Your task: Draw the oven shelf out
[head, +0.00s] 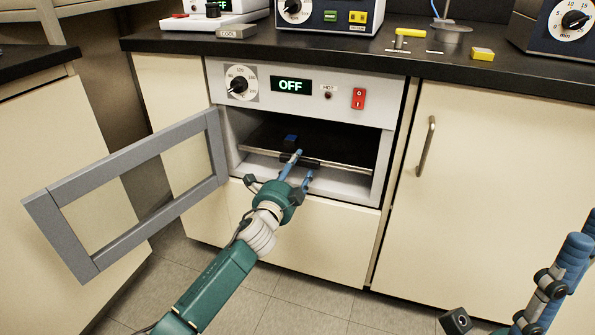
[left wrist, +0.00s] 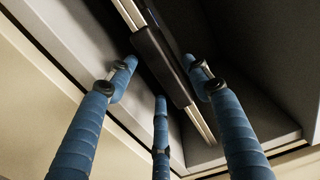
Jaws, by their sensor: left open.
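The oven (head: 300,190) is open at the front, under a panel reading OFF. Its shelf shows as a thin metal front rail (head: 345,167) with a dark grip at the middle (head: 312,164), low in the dark chamber. My left gripper (head: 300,165) is at this grip, its blue fingers apart. In the left wrist view, the dark grip (left wrist: 162,68) runs between the spread fingers of my left gripper (left wrist: 165,85). I cannot tell whether any finger touches it. My right gripper (head: 572,265) is partly cut off at the lower right, away from the oven.
The framed oven door (head: 62,192) stands swung open to the left. A small blue patch (head: 291,138) shows inside the chamber. The worktop (head: 290,45) above holds instruments and a yellow block (head: 482,54). A cupboard handle (head: 426,146) projects at the right. The floor in front is clear.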

